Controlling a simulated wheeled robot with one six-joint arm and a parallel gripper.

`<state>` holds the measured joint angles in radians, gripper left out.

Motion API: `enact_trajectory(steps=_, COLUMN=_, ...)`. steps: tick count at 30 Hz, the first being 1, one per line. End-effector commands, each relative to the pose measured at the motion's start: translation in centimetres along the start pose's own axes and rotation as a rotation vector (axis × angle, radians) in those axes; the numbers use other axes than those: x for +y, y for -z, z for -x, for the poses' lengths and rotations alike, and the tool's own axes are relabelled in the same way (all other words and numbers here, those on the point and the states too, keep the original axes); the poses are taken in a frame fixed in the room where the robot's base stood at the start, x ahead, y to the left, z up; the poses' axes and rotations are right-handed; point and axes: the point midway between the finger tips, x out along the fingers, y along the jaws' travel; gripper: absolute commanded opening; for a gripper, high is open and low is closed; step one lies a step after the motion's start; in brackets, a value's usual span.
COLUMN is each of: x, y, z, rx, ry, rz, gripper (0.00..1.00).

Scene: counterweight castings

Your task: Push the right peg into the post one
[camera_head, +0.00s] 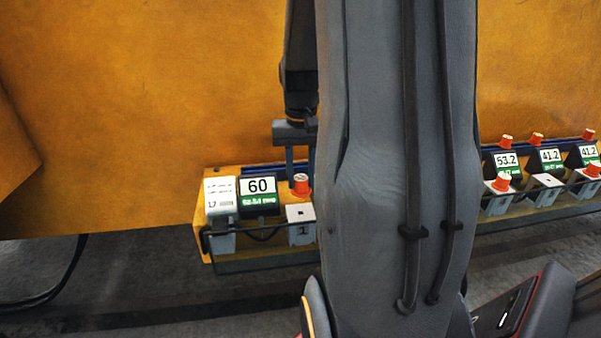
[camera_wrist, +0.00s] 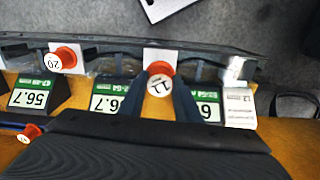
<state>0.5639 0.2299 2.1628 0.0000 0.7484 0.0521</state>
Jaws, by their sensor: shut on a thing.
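My gripper (camera_head: 300,168) reaches down behind my arm. It is shut on an orange peg (camera_head: 300,186), whose round white cap label (camera_wrist: 160,86) looks like 11 in the wrist view, between the two dark fingers (camera_wrist: 161,92). Post one (camera_head: 301,224) is a pale block marked 1, with a small dark hole in its top. The peg is above and behind that top in the head view and looks apart from it. In the wrist view the peg overlaps the edge of the white post top (camera_wrist: 160,55). The peg's lower end is hidden.
A display reading 60 (camera_head: 259,193) and a white sign (camera_head: 220,194) stand left of the post. A dark rail (camera_head: 265,262) runs along the front. At right are several displays and orange pegs (camera_head: 501,183). My arm hides the middle.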

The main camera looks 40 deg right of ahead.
Motion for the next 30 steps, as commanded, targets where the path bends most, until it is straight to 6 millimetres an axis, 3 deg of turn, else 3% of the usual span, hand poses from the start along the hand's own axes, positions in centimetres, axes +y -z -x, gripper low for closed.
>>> enact_trajectory(steps=13, x=0.0, y=0.0, z=-4.0, rx=-0.002, ry=0.000, rz=0.000, gripper=0.07)
enact_trajectory(steps=30, x=0.0, y=0.0, z=-4.4, rx=0.000, ry=0.000, rz=0.000, gripper=0.07)
